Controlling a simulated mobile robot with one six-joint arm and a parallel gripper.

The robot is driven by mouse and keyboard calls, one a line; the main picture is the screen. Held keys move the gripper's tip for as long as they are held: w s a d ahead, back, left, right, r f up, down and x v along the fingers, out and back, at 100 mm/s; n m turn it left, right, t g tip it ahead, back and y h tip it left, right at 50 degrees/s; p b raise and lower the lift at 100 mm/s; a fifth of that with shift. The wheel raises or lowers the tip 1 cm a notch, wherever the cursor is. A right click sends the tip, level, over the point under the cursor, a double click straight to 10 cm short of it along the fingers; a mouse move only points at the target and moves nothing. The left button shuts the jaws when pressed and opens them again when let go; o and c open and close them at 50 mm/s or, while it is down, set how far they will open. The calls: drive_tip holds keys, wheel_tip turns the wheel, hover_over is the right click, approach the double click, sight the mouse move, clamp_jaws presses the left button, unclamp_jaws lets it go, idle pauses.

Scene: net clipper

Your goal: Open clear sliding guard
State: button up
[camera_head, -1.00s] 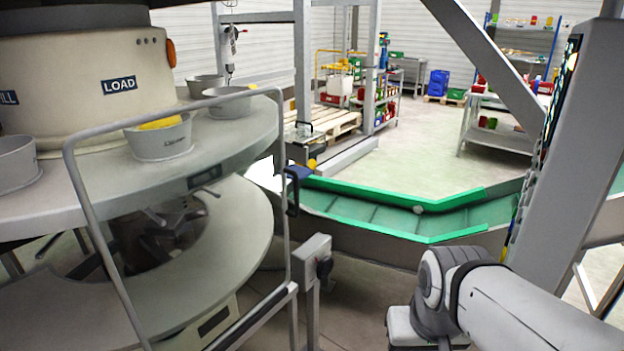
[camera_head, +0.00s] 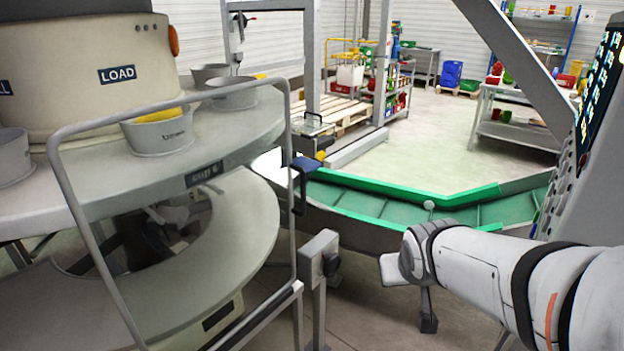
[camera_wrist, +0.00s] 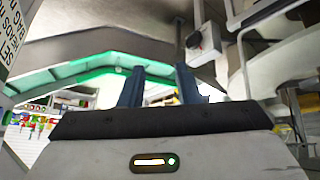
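A grey tubular frame (camera_head: 70,185) stands in front of the round carousel at the left of the head view. It seems to be the guard; any clear panel within it is hard to make out, and I cannot tell whether it is open or shut. My arm reaches in from the right, its wrist above the floor and right of the frame, well apart from it. My gripper (camera_wrist: 159,88) shows two dark blue fingers with a gap between them, open and empty in the wrist view.
A grey post with a box and knob (camera_head: 319,262) stands at the frame's right end. A green-edged conveyor (camera_head: 380,205) runs behind my wrist. The carousel (camera_head: 110,185) carries grey bowls. A control panel (camera_head: 590,130) rises at the right. Floor shows between post and arm.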

drive_tip(key=w+a+n+t+y, duration=0.1)
drive_tip(key=w+a+t, duration=0.15)
drive_tip(key=w, duration=0.65)
drive_tip(key=n+t+y, duration=0.4)
drive_tip(key=n+y, duration=0.2)
drive_tip(key=y, duration=0.6)
approach(305, 196)
drive_tip(key=x, duration=1)
drive_tip(key=shift+w+a, duration=0.2)
drive_tip(key=shift+a, duration=0.05)
drive_tip(key=shift+c, duration=0.2)
clamp_jaws()
